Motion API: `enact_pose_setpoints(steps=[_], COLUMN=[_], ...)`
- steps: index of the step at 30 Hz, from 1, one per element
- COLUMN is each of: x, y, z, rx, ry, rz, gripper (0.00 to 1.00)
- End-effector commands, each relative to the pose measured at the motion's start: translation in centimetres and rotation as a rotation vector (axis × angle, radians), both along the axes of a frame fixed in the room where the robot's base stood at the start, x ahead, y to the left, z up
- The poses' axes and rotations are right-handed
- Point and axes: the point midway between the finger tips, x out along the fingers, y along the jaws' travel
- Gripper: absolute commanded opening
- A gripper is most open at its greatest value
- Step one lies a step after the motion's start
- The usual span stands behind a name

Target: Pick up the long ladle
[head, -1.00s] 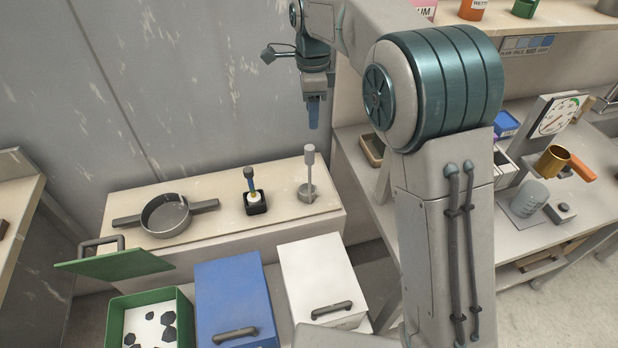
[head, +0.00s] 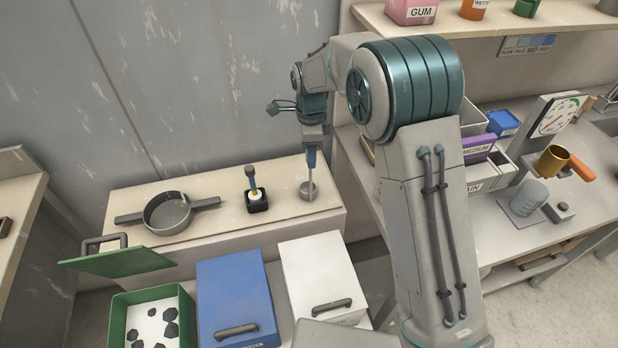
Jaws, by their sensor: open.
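The long ladle (head: 311,188) stands upright on the beige bench against the wall, at the bench's right end. Its grey cup is at the bottom, and its thin handle rises from it. My gripper (head: 311,160) points down right over the ladle, and its blue-grey fingers cover the top of the handle. The fingers are open; from this view I cannot tell whether the handle top is between them or behind them.
A grey two-handled pan (head: 168,213) sits further left. In front are a green bin (head: 117,318), a blue bin (head: 233,285) and a white bin (head: 315,265).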

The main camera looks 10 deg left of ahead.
Motion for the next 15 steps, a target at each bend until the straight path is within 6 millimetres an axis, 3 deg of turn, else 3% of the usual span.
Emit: enact_pose_setpoints(steps=[9,15], x=[0.01,0.01], y=[-0.03,-0.03], z=[-0.85,-0.82], rx=[0.000,0.000], ry=[-0.001,-0.001], rz=[0.000,0.000], gripper=[0.50,0.00])
